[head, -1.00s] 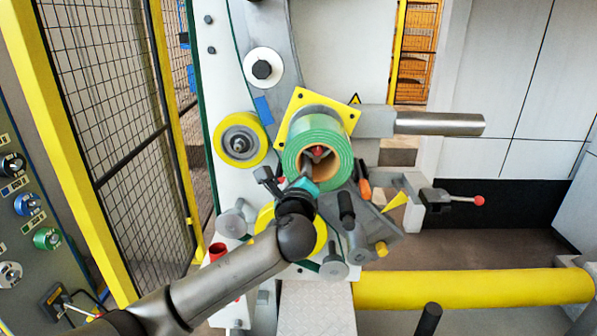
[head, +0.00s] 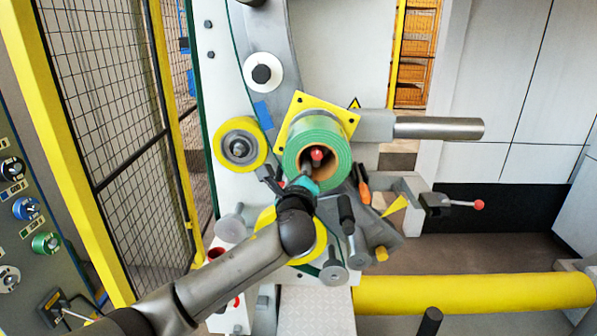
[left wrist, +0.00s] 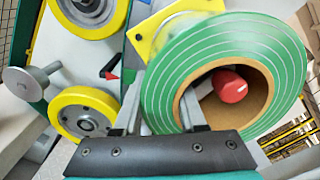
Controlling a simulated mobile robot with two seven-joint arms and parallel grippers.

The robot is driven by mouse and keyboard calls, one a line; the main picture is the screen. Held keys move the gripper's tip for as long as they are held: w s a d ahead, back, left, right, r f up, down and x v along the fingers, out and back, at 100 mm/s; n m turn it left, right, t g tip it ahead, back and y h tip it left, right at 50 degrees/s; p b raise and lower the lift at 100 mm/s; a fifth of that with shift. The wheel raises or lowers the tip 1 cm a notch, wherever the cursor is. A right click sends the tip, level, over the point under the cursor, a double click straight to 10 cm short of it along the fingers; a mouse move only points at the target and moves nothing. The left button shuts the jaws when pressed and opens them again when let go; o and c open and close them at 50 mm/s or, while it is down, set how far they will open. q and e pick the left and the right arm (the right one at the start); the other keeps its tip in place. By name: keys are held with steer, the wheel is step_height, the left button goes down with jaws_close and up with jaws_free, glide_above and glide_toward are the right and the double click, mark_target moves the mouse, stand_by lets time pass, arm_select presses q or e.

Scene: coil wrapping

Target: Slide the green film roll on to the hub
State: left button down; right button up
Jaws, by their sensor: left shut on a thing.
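The green film roll (head: 311,136) has a brown cardboard core and faces me in front of a yellow square plate (head: 297,102). The hub's red tip (head: 317,153) shows inside the core, so the roll is around the hub's end; the hub's shaft is hidden. My left gripper (head: 305,181) is shut on the roll's lower-left wall. In the left wrist view, one finger of the gripper (left wrist: 160,106) is inside the core and the other outside the green roll (left wrist: 174,70). The red tip (left wrist: 230,87) shows through the core there. My right gripper is not in view.
A yellow roller (head: 225,146) sits left of the roll, and another (head: 318,240) below it. A metal bar (head: 440,128) sticks out to the right. A red-tipped lever (head: 478,204) is at right. A mesh fence (head: 105,100) stands on the left.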

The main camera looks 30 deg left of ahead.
arm_select(q)
steer(key=shift+w+a+r, duration=0.15)
steer(key=shift+w+r, duration=0.15)
steer(key=shift+w, duration=0.05)
steer(key=shift+c, duration=2.1)
jaws_free()
steer(key=shift+s, duration=0.1)
steer(key=shift+f, duration=0.4)
steer(key=shift+s+d+f, duration=0.1)
steer(key=shift+s+d, duration=0.25)
steer(key=shift+s, duration=0.1)
steer(key=v, duration=0.7)
steer(key=b+v, duration=0.1)
steer(key=v, duration=0.6)
steer(key=shift+s+a+r, duration=0.15)
steer(key=shift+a+r, duration=0.1)
